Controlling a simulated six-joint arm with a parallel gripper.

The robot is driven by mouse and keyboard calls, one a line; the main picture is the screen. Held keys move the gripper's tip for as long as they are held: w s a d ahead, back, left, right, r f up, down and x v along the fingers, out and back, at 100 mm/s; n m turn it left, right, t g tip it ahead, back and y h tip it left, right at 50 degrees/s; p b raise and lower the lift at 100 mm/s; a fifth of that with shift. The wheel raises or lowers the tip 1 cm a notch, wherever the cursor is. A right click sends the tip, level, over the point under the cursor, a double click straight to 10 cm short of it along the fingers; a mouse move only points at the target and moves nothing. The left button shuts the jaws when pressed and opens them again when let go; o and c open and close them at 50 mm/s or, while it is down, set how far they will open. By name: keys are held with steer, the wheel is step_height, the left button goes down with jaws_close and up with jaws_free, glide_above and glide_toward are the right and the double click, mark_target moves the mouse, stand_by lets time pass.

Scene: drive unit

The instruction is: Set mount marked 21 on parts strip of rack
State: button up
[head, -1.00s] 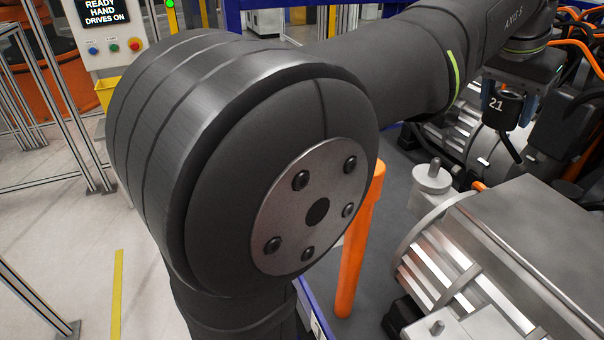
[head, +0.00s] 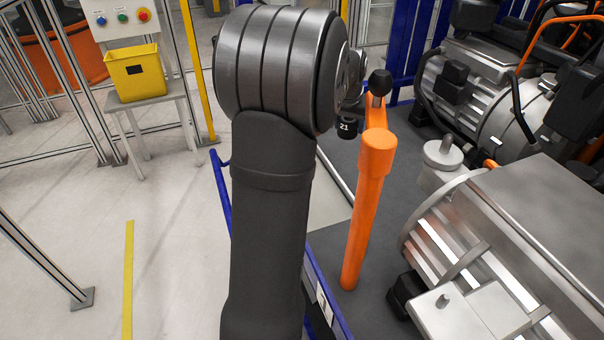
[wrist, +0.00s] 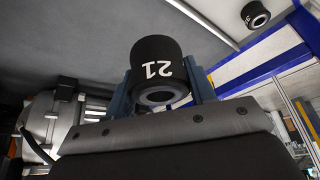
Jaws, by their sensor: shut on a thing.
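The mount marked 21 (wrist: 158,50) is a black cylinder with a pale ring at its end; its white number appears upside down in the wrist view. My gripper (wrist: 161,88) is shut on it, with a blue-grey finger at either side. In the head view, a black piece with a small white mark (head: 347,129) shows just right of my arm; it looks like the held mount. The gripper's fingers are hidden there behind my arm.
An orange post (head: 367,200) with a black knob stands close by the arm. Large silver motor housings (head: 520,240) fill the right side. A blue rail (head: 330,290) edges the dark deck. Another small black round piece (wrist: 255,14) shows in the wrist view.

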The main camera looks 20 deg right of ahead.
steer(key=shift+n+y, duration=0.3)
steer(key=shift+n, duration=0.4)
steer(key=a+f, duration=0.2)
steer(key=f, duration=0.4)
steer(key=a+f, duration=0.3)
steer(key=f, duration=0.3)
steer(key=a+f, duration=0.3)
steer(key=f, duration=0.3)
steer(key=shift+w+a, duration=0.2)
steer(key=shift+w, duration=0.2)
steer(key=shift+f, duration=1.8)
steer(key=shift+f, duration=0.15)
steer(key=o, duration=1.3)
steer(key=shift+f, duration=0.1)
